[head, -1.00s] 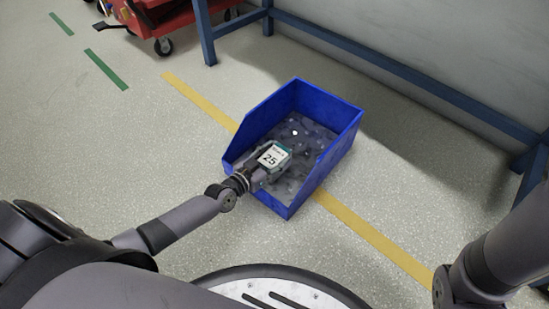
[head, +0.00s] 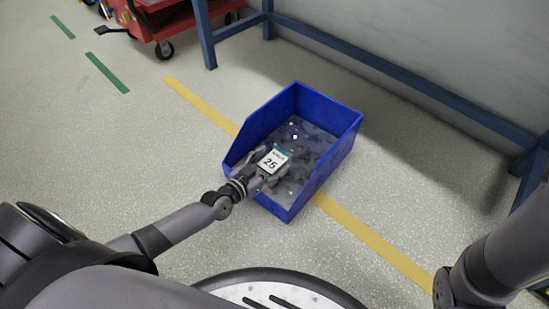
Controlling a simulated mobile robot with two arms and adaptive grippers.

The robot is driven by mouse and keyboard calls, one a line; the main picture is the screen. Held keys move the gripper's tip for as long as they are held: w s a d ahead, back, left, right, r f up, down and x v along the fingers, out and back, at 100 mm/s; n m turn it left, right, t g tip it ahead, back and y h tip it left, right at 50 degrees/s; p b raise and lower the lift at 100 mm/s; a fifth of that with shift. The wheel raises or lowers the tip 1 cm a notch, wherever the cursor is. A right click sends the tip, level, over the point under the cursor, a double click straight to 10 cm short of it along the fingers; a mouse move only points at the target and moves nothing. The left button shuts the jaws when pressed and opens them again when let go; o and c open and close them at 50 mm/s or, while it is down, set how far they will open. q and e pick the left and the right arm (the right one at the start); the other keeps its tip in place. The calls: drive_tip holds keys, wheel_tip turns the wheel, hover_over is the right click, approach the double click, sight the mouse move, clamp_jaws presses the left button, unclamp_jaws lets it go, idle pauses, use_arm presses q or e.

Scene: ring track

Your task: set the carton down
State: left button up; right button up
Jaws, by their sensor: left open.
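The carton (head: 273,161) is a small box with a white top marked 25 and a teal edge. It is inside the blue bin (head: 328,171), near the bin's low front left side, over a grey, lumpy bottom. My left gripper (head: 262,169) reaches over that low side from the left. Its fingers are open and lie close around the carton; whether they touch it I cannot tell. The carton's underside and its contact with the bin's contents are hidden. My right arm shows at the lower right, but its gripper is out of view.
The blue bin stands on the speckled floor across a yellow line (head: 367,236). A blue metal frame (head: 400,72) runs along the wall behind it. A red wheeled cart (head: 172,18) stands at the top left. The floor left of the bin is clear.

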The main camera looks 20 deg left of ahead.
use_arm(q)
drive_tip(key=p+v, duration=0.4)
drive_tip(key=v, duration=0.6)
drive_tip(key=shift+s+p, duration=0.2)
drive_tip(key=shift+p, duration=0.15)
drive_tip(key=shift+a+r, duration=0.1)
